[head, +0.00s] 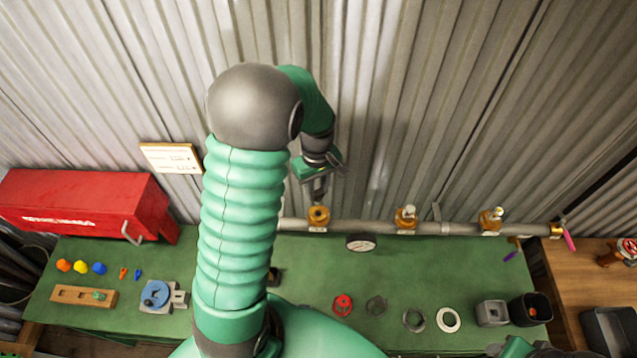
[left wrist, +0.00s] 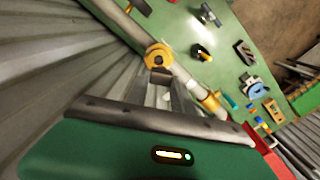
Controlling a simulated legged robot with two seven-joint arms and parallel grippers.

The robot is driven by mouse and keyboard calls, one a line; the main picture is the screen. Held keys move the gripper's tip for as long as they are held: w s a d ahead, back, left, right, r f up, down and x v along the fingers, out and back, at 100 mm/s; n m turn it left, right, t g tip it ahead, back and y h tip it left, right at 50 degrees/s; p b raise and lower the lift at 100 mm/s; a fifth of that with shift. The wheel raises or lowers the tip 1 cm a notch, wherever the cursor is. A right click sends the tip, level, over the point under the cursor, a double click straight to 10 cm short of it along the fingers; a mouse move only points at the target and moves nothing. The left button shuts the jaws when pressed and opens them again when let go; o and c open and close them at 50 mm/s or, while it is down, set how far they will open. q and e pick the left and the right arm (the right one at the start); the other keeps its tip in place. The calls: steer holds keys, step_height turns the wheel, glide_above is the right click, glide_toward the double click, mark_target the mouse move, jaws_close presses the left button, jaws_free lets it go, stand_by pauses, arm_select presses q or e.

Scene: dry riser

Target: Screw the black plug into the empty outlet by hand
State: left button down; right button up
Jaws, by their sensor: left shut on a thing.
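My left gripper (head: 319,198) points down just above the left brass outlet (head: 318,215) on the grey pipe. In the left wrist view its fingers (left wrist: 163,90) are shut on a small dark piece, the black plug (left wrist: 161,77). The plug is right by the brass outlet (left wrist: 158,56); I cannot tell whether it touches or has entered it. In the head view the plug is too small to make out. The middle outlet (head: 406,218) and right outlet (head: 490,221) carry pale-topped fittings.
The pipe (head: 375,226) runs along the corrugated wall, with a round gauge (head: 361,242) below it. A red toolbox (head: 85,205) stands at left. The green mat (head: 300,300) holds a blue vise (head: 155,293), several rings and a black cup (head: 530,309).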

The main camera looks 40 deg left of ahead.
arm_select(q)
steer(key=shift+a+f, duration=0.15)
steer(key=shift+a, duration=0.1)
steer(key=f+b, duration=0.1)
steer(key=f, duration=0.1)
steer(key=w+f+b, duration=0.1)
steer(key=f+b, duration=0.1)
steer(key=f, duration=0.1)
steer(key=shift+d+f+b, duration=0.15)
steer(key=shift+f+b, duration=0.05)
steer(key=shift+b, duration=0.1)
steer(key=shift+s+d+f, duration=0.1)
steer(key=shift+s, duration=0.05)
steer(key=shift+s+d, duration=0.1)
steer(key=shift+s, duration=0.05)
steer(key=shift+a+f, duration=0.1)
steer(key=shift+a, duration=0.4)
steer(key=shift+d, duration=0.1)
arm_select(e)
steer(key=f, duration=0.2)
steer(key=a+f, duration=0.1)
steer(key=shift+w+f, duration=0.15)
steer(key=shift+w, duration=0.15)
arm_select(q)
steer(key=shift+d, duration=0.15)
arm_select(e)
steer(key=shift+d, duration=0.1)
